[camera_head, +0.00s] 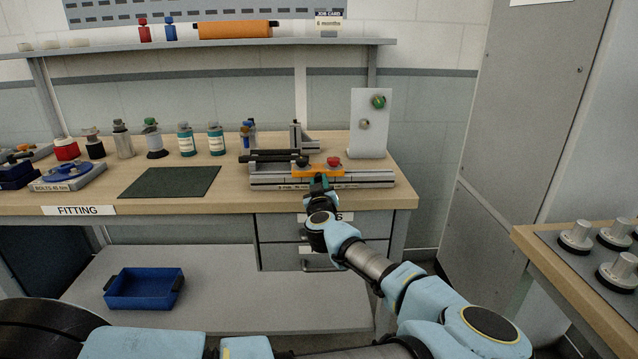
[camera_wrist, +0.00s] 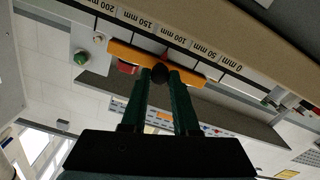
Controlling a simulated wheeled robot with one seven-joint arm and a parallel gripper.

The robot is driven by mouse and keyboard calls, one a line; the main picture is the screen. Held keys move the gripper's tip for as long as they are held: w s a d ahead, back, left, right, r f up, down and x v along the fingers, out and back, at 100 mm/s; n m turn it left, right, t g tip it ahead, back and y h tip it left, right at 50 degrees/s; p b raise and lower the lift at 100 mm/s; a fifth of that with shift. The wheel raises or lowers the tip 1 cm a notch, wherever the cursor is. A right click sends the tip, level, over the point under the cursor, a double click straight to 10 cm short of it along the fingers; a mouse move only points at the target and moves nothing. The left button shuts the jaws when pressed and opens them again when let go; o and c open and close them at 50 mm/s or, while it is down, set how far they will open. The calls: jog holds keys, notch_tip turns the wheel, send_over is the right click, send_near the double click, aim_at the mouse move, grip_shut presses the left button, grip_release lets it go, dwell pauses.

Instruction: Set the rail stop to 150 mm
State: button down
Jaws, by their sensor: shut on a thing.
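The rail stop is an orange slide (camera_head: 313,172) on the grey rail (camera_head: 370,180) at the bench's front right. It has a red knob (camera_head: 333,162) on top. In the wrist view, which is upside down, the orange slide (camera_wrist: 205,79) lies along the scale strip (camera_wrist: 195,40), marked 0 to 200 mm. A small red pointer (camera_wrist: 165,57) shows near the 100 and 150 mm labels; its exact reading is unclear. My gripper (camera_wrist: 161,74) is shut on a black round knob (camera_wrist: 160,72) at the slide's front. In the head view my gripper (camera_head: 318,183) partly covers the slide.
A black bar (camera_head: 275,155) lies just behind the rail on the left. A white upright panel (camera_head: 370,125) with a green button stands behind the rail's right end. A dark mat (camera_head: 170,182) and several bottles are on the left. Drawers (camera_head: 285,225) are below the bench edge.

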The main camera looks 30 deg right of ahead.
aim_at(335, 174)
dwell(0.8)
jog(key=d+b, duration=0.1)
jog(key=s+d+b, duration=0.1)
jog(key=b, duration=0.1)
jog(key=d+b, duration=0.1)
jog(key=shift+s+d+f+b, duration=0.25)
jog(key=shift+s+d+b, duration=0.1)
jog(key=shift+s+d+r+b, duration=0.2)
jog(key=shift+d+b, duration=0.1)
jog(key=shift+d, duration=0.15)
jog(key=c, duration=0.7)
grip_release()
jog(key=b+v, duration=0.2)
jog(key=v, duration=0.9)
jog(key=shift+w+r+b, duration=0.1)
jog(key=shift+b, duration=0.25)
